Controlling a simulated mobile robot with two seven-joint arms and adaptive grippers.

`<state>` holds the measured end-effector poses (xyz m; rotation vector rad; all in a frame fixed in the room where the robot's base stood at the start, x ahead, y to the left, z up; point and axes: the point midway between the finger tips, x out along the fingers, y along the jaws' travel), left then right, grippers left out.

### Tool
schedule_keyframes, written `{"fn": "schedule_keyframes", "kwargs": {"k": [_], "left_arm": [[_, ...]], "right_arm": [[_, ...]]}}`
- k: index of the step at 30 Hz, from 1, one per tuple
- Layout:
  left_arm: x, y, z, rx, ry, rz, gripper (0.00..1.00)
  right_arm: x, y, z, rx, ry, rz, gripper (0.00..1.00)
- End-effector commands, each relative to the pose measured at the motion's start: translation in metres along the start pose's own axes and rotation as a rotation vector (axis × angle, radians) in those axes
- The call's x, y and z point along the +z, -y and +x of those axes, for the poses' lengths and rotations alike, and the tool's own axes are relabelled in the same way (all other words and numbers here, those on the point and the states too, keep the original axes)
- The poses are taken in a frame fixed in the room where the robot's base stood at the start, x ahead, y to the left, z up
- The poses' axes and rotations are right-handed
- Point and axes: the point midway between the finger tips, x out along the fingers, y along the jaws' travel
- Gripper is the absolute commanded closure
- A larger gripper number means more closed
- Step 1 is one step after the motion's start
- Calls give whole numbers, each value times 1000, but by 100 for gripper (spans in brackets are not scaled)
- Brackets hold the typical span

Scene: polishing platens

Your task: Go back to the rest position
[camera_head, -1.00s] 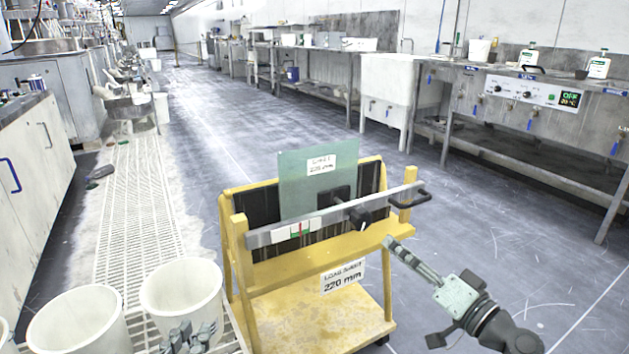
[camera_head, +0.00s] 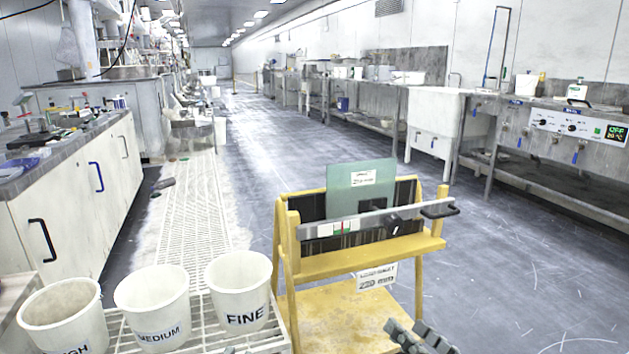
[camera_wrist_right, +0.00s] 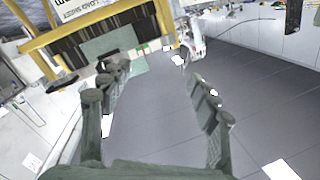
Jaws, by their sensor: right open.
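My right gripper (camera_head: 420,338) shows at the bottom edge of the head view, in front of the yellow cart's lower right side. In the right wrist view my right gripper (camera_wrist_right: 160,88) has its fingers wide apart, with only floor between them, so it is open and empty. The yellow cart (camera_head: 345,262) stands upright ahead, with a grey bar across its front. A green sheet (camera_head: 346,189) with a white label stands in the cart behind the bar; it also shows in the right wrist view (camera_wrist_right: 100,45). My left gripper is not clearly visible.
Three white buckets, the left one (camera_head: 62,318), the MEDIUM one (camera_head: 152,302) and the FINE one (camera_head: 238,285), stand left of the cart. A cabinet (camera_head: 75,205) lines the left side and a steel bench (camera_head: 540,150) the right. Floor (camera_head: 520,265) right of the cart is clear.

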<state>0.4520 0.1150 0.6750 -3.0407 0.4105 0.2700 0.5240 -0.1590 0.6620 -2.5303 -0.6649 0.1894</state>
Motion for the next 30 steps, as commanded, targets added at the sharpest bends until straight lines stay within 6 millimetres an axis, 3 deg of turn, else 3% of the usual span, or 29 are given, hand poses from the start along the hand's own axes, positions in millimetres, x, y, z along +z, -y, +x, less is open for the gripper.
{"fn": "schedule_keyframes", "kwargs": {"k": [3,7,11,18,20,25,30], "left_arm": [[0,0,0,0,0,0,85],[0,0,0,0,0,0,85],[0,0,0,0,0,0,85],[0,0,0,0,0,0,85],[20,8,3,-15,93,8,85],[92,33,1,-59,360,20,85],[172,66,-30,-121,686,19,85]], "right_arm": [[25,34,-6,4,44,-119,39],[40,59,-14,50,80,-266,39],[42,70,-22,123,99,-385,39],[26,72,-42,294,109,-542,39],[40,53,-44,332,199,-542,39],[87,-2,-65,444,446,-515,39],[137,-60,-116,587,746,-456,39]]}}
